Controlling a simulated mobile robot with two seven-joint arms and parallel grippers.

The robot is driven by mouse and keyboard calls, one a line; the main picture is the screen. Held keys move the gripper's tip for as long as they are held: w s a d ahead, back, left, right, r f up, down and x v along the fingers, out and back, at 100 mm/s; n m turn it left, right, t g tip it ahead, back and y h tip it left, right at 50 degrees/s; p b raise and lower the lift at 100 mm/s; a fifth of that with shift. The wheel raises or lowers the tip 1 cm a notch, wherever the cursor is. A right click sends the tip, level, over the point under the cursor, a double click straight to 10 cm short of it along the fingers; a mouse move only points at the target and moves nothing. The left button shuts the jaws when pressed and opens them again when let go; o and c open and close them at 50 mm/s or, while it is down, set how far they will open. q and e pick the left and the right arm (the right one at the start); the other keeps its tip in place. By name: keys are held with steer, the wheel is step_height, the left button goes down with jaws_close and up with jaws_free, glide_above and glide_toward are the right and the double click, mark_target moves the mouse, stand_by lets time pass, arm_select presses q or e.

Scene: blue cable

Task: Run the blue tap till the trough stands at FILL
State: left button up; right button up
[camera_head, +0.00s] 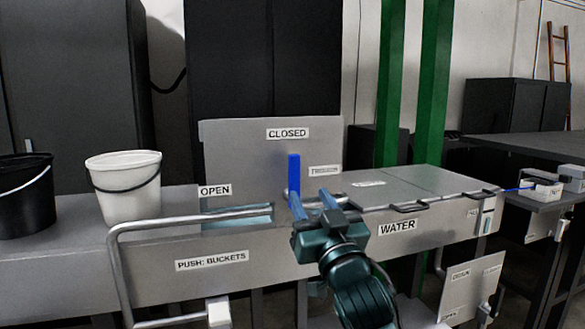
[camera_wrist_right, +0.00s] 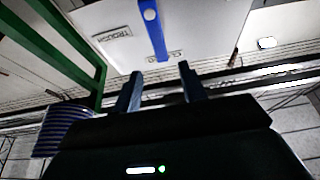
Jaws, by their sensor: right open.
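The blue tap lever (camera_head: 294,178) stands upright on a grey back panel, under the CLOSED label (camera_head: 287,134). The OPEN label (camera_head: 214,191) is lower left. My right gripper (camera_head: 313,203) is open and empty, in front of the lever's lower end. In the right wrist view the lever (camera_wrist_right: 153,30) is beyond the open fingertips (camera_wrist_right: 160,74), apart from them as far as I can tell. The trough (camera_head: 240,216) shows a bluish opening behind the front wall marked WATER; its level is unclear. A small gauge (camera_head: 486,216) at the right end is too small to read. My left gripper is out of view.
A white bucket (camera_head: 124,185) and a black bucket (camera_head: 25,196) stand on the left bench. Green posts (camera_head: 430,85) rise behind the trough's covered right part. A dark table (camera_head: 530,147) is at right.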

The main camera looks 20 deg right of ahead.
mark_target(296, 172)
steer(key=p+x, duration=0.1)
steer(key=x, duration=0.9)
steer(key=shift+w, duration=0.25)
steer(key=shift+f, duration=0.1)
jaws_close()
